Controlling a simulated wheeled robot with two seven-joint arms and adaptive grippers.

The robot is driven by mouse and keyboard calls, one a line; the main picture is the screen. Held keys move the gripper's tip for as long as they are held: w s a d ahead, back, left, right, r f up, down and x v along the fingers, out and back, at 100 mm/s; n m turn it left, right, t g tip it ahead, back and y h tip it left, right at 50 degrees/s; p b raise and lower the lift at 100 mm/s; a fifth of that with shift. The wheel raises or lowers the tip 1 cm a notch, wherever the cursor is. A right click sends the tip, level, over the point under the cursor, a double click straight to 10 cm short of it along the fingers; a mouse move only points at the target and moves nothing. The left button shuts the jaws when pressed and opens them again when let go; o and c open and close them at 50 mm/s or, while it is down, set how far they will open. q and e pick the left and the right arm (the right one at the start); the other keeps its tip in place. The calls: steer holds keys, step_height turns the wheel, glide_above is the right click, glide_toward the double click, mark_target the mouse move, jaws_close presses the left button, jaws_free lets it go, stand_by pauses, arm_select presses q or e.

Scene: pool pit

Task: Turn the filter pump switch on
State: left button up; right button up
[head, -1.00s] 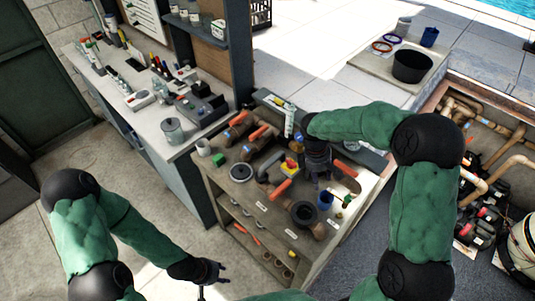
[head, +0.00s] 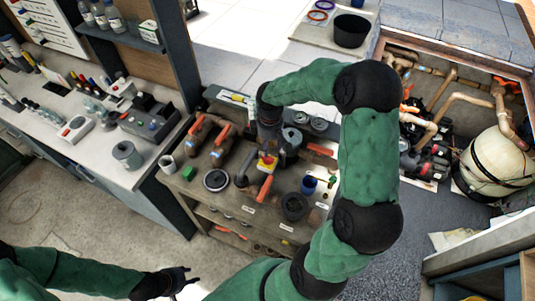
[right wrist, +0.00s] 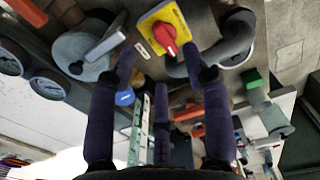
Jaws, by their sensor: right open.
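A red rotary knob on a yellow plate (head: 267,162) is on the back workbench. In the right wrist view the red knob (right wrist: 165,36) is large and close, at the top centre, its handle slanted. No label naming the pump can be read. My right gripper (head: 268,142) is directly by the knob, on its far side in the head view. In the right wrist view my right gripper (right wrist: 161,58) is open, its fingers on either side below the knob, with nothing between them. My left gripper (head: 182,281) is low at the bottom left, away from the bench; its opening is unclear.
Orange-handled valves (head: 208,130), a black cup (head: 294,206) and a blue cup (head: 309,185) crowd the workbench (head: 240,214). A grey pipe (right wrist: 225,45) bends close beside the plate. A side counter (head: 95,150) stands left. A pit with pipes and a tank (head: 500,160) lies right.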

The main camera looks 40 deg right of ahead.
mark_target(269, 157)
step_height(269, 157, down, 6)
steer(key=shift+f, duration=0.2)
jaws_close()
